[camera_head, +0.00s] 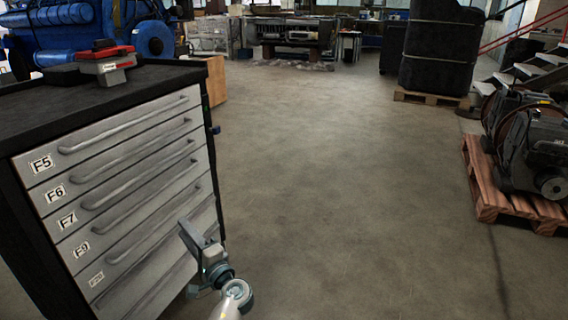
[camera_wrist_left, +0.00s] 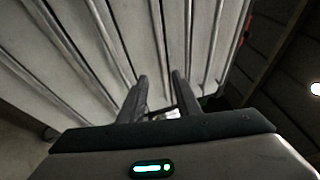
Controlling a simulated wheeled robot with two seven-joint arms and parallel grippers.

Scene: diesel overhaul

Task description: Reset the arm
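My left gripper (camera_head: 192,240) is low in front of the drawer cabinet, near its lower right side in the head view. In the left wrist view its two fingers (camera_wrist_left: 158,92) stand apart with a gap between them, and I see nothing held. The cabinet's drawer fronts (camera_wrist_left: 150,40) and long handles lie beyond the fingers. The grey drawer cabinet (camera_head: 125,160) has labelled drawers, F5 (camera_head: 41,163) at the top, and all look closed. Whether the fingers touch a drawer I cannot tell. My right gripper is not in view.
A red and grey object (camera_head: 105,62) lies on the cabinet's black top (camera_head: 150,85). A blue engine (camera_head: 75,25) stands behind it. A wooden pallet (camera_head: 490,190) with dark machines is at right. A dark wrapped load (camera_head: 440,50) stands further back. The middle floor (camera_head: 330,180) is clear.

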